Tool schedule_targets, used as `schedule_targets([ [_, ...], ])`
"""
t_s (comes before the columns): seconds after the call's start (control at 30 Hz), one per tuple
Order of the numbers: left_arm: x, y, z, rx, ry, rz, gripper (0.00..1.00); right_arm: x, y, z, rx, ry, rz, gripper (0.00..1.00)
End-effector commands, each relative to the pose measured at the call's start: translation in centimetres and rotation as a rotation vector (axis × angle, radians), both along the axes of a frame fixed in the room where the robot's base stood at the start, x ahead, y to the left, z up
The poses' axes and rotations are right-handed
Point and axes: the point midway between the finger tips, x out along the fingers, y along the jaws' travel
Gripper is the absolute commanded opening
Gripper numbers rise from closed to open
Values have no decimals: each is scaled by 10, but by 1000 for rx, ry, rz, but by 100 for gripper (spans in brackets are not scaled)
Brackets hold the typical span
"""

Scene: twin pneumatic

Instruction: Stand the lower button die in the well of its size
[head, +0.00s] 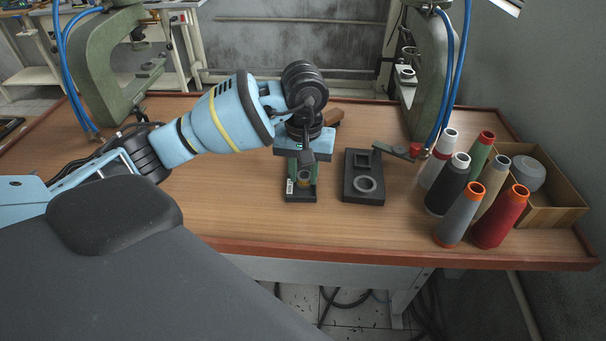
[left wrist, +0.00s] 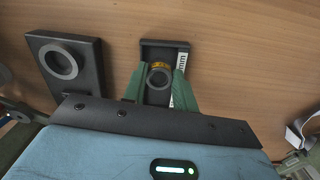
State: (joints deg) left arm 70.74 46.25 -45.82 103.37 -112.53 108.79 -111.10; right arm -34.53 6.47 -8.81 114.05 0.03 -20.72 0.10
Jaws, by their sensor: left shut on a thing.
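My left gripper (head: 303,180) points down over a small dark tray (head: 300,197) with a white barcode label. Its green fingers are shut on a small round die (left wrist: 158,75), grey with a hollow ring top and a brass-coloured band. In the left wrist view the die sits between the fingertips (left wrist: 160,82), over the tray (left wrist: 150,46). I cannot tell whether it touches the tray floor. A dark well block (head: 350,190) lies just to the right, with a light ring-rimmed round well and a squarish opening behind it. The block also shows in the left wrist view (left wrist: 88,50). My right gripper is not in view.
Several thread cones (head: 462,205) and an open cardboard box (head: 555,215) stand at the right. A green press (head: 430,75) with blue hoses stands behind, another press (head: 100,75) at the left. The front table is clear.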

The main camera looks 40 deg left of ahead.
Motion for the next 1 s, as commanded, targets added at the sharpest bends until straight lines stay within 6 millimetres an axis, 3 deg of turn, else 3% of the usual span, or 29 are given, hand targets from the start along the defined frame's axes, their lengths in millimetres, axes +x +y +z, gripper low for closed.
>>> schedule_targets([
  [0.13, 0, 0, -13, 0, -4, 0, 1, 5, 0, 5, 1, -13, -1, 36],
  [0.53, 0, 0, -19, 0, -2, 0, 1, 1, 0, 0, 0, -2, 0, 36],
  [0.57, 0, 0, -19, 0, -2, 0, 32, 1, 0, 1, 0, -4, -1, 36],
  [0.7, 0, 0, -18, 0, -3, 0, 50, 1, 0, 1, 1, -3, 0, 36],
  [1.0, 0, 0, -16, 0, -4, 1, 50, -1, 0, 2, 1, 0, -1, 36],
])
